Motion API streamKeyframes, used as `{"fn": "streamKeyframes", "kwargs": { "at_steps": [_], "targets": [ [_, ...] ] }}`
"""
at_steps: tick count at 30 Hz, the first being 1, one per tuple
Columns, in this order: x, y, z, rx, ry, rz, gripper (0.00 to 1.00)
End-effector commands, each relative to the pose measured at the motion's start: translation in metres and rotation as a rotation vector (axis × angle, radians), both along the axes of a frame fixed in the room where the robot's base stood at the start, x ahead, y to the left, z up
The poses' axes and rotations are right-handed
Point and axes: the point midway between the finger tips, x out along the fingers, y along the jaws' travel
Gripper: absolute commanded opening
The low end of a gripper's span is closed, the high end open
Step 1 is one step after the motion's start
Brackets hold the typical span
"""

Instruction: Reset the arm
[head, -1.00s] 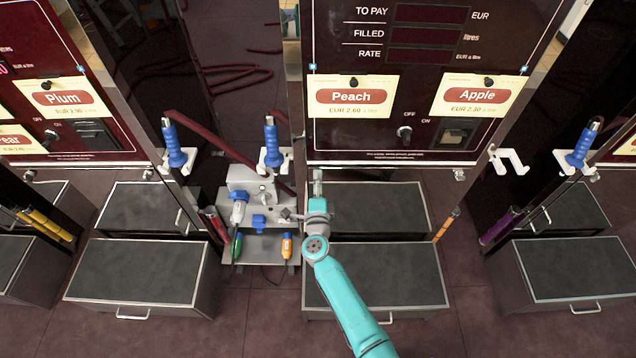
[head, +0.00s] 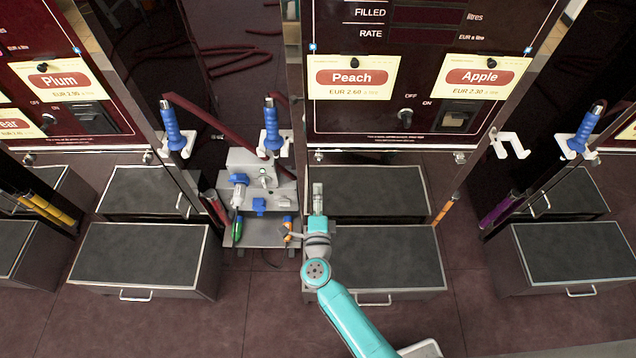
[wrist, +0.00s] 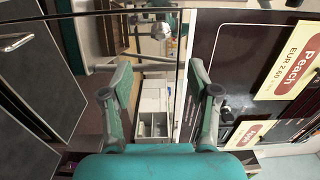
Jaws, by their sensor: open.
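My gripper (wrist: 160,95) is open in the wrist view, with nothing between its two teal and grey fingers. In the head view my gripper (head: 318,190) is at the end of my teal arm, over the left part of the black-topped step below the Peach and Apple pump (head: 376,115). The Peach label also shows at the right of the wrist view (wrist: 298,68). In the head view the gripper is seen from above, and its fingertips are small there.
A grey stand (head: 245,178) with blue-handled parts is just left of my gripper. Blue nozzles (head: 272,128) hang on white holders beside the pumps. Black-topped steps (head: 375,255) line the front, with dark floor between them.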

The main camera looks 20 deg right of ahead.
Motion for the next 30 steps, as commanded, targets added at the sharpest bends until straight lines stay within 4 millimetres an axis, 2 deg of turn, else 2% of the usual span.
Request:
{"fn": "streamKeyframes", "kwargs": {
  "at_steps": [6, 23, 26, 30],
  "targets": [
    [-0.011, 0.004, 0.0, 0.0, 0.0, 0.001, 0.6],
    [-0.012, 0.003, 0.0, -0.003, 0.0, 0.001, 0.6],
    [-0.023, -0.002, 0.0, -0.034, 0.002, 0.006, 0.6],
    [-0.062, -0.016, 0.003, -0.15, 0.01, 0.03, 0.6]
  ]
}}
